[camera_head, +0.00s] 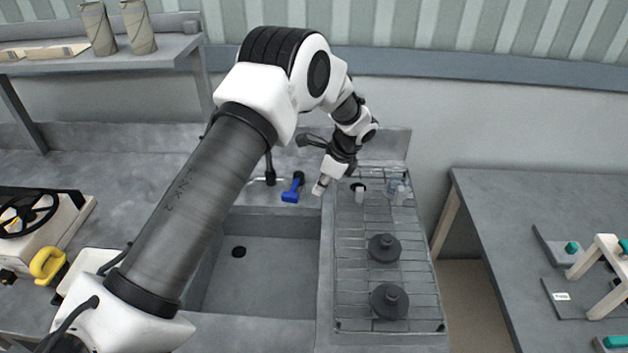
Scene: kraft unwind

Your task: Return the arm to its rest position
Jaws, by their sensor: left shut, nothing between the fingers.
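My left arm reaches in from the lower left, bends high over the sink and comes down toward the back of the drying rack. My left gripper (319,187) is shut and empty, at the back right corner of the sink beside the rack. A blue-handled tool (293,188) is just left of it on the sink's back ledge. My right gripper is not in view.
The sink (262,275) is empty. The wire rack (362,240) holds two dark round pieces (384,249) (390,302) and small clear items (398,190). A grey table (500,220) stands right. A shelf (110,62) holds two paper-like rolls (97,28).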

